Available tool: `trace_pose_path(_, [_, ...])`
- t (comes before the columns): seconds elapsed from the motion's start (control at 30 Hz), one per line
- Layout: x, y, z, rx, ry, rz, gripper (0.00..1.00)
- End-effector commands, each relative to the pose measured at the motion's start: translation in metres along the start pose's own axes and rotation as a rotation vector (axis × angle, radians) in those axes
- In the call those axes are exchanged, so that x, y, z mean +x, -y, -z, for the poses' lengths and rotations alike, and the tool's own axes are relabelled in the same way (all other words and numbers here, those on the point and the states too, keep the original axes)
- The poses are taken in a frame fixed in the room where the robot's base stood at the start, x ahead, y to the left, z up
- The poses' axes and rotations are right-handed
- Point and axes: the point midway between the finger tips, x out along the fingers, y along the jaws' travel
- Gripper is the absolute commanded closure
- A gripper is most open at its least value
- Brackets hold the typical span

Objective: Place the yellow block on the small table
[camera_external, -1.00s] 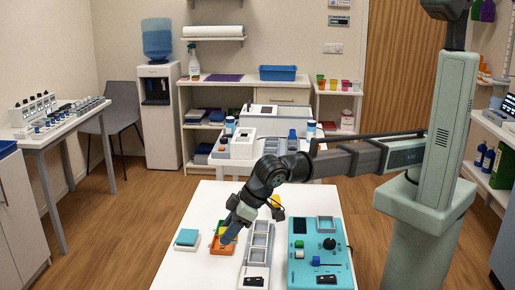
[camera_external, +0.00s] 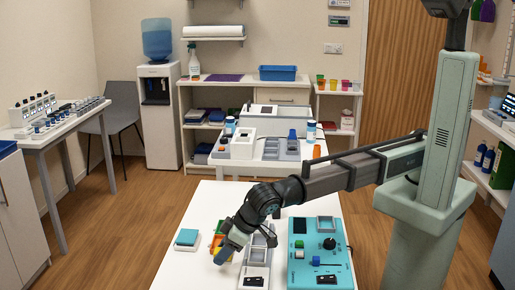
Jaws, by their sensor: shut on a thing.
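My gripper (camera_external: 222,256) is low over the front white table (camera_external: 204,204), its fingertips pointing down to the left beside an orange piece (camera_external: 213,243) with green and yellow patches. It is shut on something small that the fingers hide. A yellow patch (camera_external: 217,240) shows beside the fingers; I cannot tell whether it is the yellow block or part of the orange piece. No yellow block stands clearly in view. A second, smaller-looking white table (camera_external: 215,163) stands behind the front one; I cannot tell which is the small table.
A teal-topped box (camera_external: 187,238) lies left of my gripper. A long grey-and-white tray unit (camera_external: 257,262) and a teal control panel (camera_external: 320,252) are close on its right. The back table carries several devices and trays. The front table's far left part is bare.

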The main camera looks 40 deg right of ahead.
Motion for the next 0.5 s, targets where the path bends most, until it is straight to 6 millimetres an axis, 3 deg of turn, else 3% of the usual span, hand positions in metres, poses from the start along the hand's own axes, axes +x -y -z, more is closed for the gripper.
trace_pose_path(0.2, [0.021,0.000,-0.014,-0.001,0.001,0.000,0.92])
trace_pose_path(0.5, [0.023,0.000,-0.015,0.000,0.000,0.000,0.92])
